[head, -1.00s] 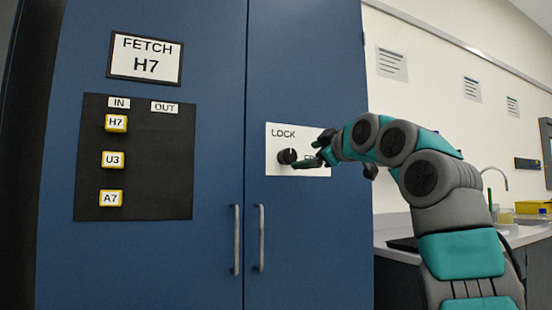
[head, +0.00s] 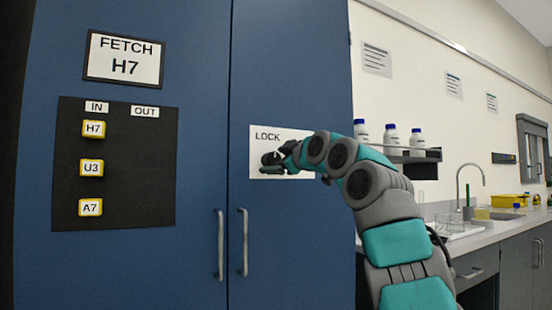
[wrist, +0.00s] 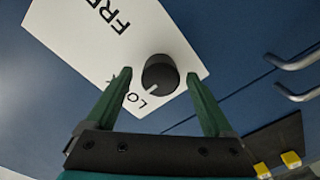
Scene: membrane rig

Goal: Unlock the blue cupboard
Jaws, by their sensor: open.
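The blue cupboard (head: 120,270) fills the left of the head view, both doors shut. On its right door a white plate (head: 305,170) reads LOCK; the start of FREE shows on the plate in the wrist view (wrist: 80,50). The black round knob (head: 268,158) sits on the plate. In the wrist view the knob (wrist: 165,72) has a white pointer line towards the LOCK lettering. My gripper (wrist: 159,74) is open, its two green fingers on either side of the knob, with gaps visible. My gripper (head: 284,160) partly covers the knob in the head view.
Two vertical door handles (head: 219,245) (head: 244,242) stand below the plate. A black board (head: 120,205) with yellow-edged tags hangs on the left door, under a FETCH H7 sign (head: 124,58). A shelf of bottles (head: 391,138) and a counter (head: 490,237) lie to the right.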

